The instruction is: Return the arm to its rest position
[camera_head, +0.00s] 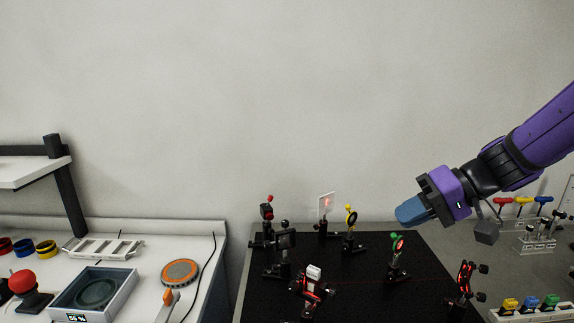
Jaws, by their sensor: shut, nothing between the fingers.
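My gripper (408,213) is at the end of my purple and black arm, which reaches in from the right edge. Its blue fingers are shut with nothing between them. They point left and slightly down, and appear in the picture above the right part of the black optical board (370,290). The gripper looks apart from the optics below it; the exact height cannot be told.
Several optic mounts stand on the board, among them a green-topped one (397,258), a yellow-topped one (350,230) and a white card (326,206). Coloured hex keys (523,201) stand at the right. A white bench (140,270) is at the left.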

